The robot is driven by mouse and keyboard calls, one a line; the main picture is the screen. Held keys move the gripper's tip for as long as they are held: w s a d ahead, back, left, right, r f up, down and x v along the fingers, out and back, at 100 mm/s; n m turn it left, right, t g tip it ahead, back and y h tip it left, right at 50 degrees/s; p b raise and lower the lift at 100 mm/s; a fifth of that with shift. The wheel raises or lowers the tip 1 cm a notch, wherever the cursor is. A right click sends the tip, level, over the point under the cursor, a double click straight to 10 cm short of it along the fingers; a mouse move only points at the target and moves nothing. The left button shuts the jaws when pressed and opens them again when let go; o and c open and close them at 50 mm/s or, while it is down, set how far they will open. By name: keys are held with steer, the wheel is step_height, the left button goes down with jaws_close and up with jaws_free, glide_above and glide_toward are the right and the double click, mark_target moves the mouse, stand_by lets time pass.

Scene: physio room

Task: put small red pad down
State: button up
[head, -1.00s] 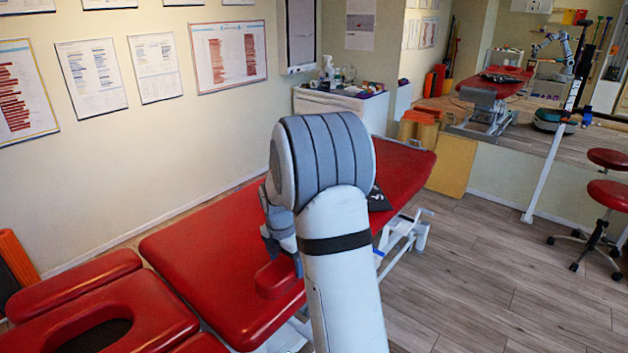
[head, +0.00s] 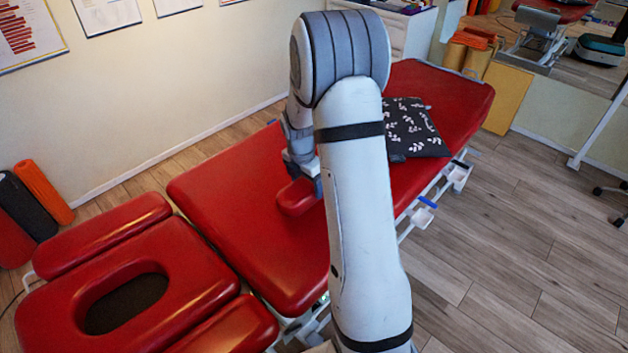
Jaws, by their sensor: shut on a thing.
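The small red pad (head: 297,198) is in the middle of the head view, held at the end of my arm. My gripper (head: 308,180) is shut on it, with the fingers partly hidden behind my arm. The pad is over the red treatment table (head: 235,215). I cannot tell whether its underside touches the table top.
A dark patterned cushion (head: 415,128) lies on the table's far part, partly behind my arm. The headrest with an oval hole (head: 195,290) is at the lower left. Rolled mats (head: 44,190) stand by the wall. Wooden floor (head: 500,260) is free at right.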

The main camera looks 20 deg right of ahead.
mark_target(303, 187)
steer(key=shift+s+f, duration=0.1)
steer(key=shift+f, duration=2.1)
steer(key=shift+f, duration=0.2)
steer(key=o, duration=1.1)
steer(key=shift+c, duration=0.2)
steer(key=shift+r, duration=0.1)
steer(key=r, duration=0.4)
steer(key=a+r, duration=0.1)
steer(key=r, duration=0.7)
steer(key=shift+s+a+r, duration=0.15)
steer(key=shift+s, duration=0.15)
steer(key=s+a+r+m, duration=0.3)
steer(key=s+m, duration=0.4)
steer(key=s, duration=0.1)
steer(key=s+a+r+m+t, duration=0.1)
steer(key=s+a+r+m, duration=0.2)
steer(key=s+m, duration=0.5)
steer(key=s+a+r+m+t+y, duration=0.1)
steer(key=s+a+r+m, duration=0.2)
steer(key=s+m, duration=0.4)
steer(key=shift+s+a+r, duration=0.4)
steer(key=shift+s+r, duration=0.3)
steer(key=shift+s, duration=0.2)
